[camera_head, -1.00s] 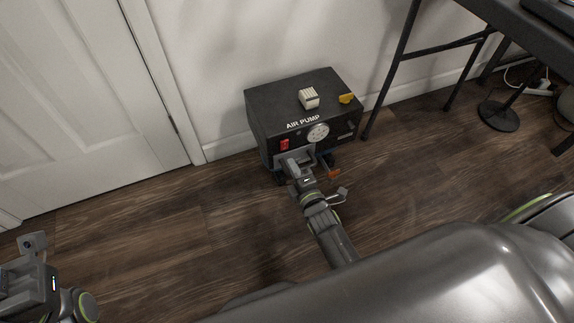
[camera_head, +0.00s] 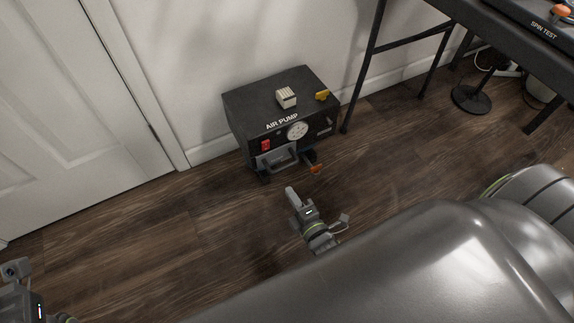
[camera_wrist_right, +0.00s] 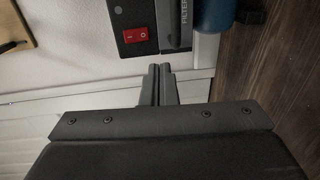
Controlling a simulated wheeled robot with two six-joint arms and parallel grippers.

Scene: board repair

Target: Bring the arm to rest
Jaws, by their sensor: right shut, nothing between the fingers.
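My right gripper (camera_head: 292,194) is in front of the black air pump, a little below it in the head view, with bare floor between them. Its two fingers also show in the right wrist view (camera_wrist_right: 156,84), together and empty. The air pump (camera_head: 262,105) stands on the floor against the wall, with a red switch, a round gauge (camera_head: 297,131) and a grey handle (camera_head: 279,160) on its front. In the right wrist view the red switch (camera_wrist_right: 135,36) shows beyond the fingertips. My left gripper is at the lower left edge of the head view, mostly cut off; its fingers are hidden.
A white door (camera_head: 75,110) is at the left. A black table (camera_head: 520,45) with thin legs stands at the right, with a round black stand base (camera_head: 471,99) beneath it. The wooden floor (camera_head: 180,230) left of the pump is clear.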

